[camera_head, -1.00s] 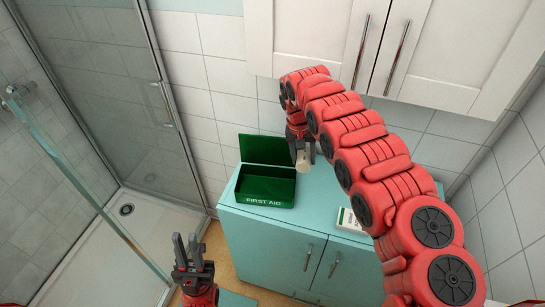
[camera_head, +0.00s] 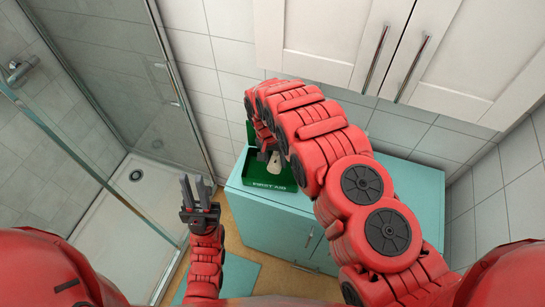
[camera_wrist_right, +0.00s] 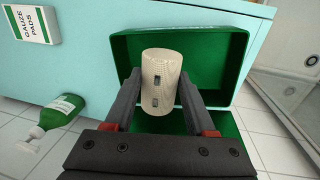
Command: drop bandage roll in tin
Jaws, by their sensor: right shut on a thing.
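The bandage roll (camera_wrist_right: 161,72) is a beige, woven-looking cylinder. It is pinched between the two fingers of my right gripper (camera_wrist_right: 160,88) in the wrist view. In the head view the pale roll (camera_head: 274,167) shows over the green first-aid tin (camera_head: 268,192), whose lid stands open at the back. My right gripper (camera_head: 266,148) is partly hidden by my own arm there. In the wrist view the tin (camera_wrist_right: 210,45) lies behind and below the roll. I cannot tell whether the roll touches the tin. My left gripper (camera_head: 198,192) is open and empty, fingers up, left of the cabinet.
The tin stands on a teal cabinet (camera_head: 412,178). In the wrist view a gauze pads box (camera_wrist_right: 28,24) and a green bottle (camera_wrist_right: 62,112) are on the left. White wall cupboards (camera_head: 340,40) hang above. A glass shower (camera_head: 130,80) is at the left.

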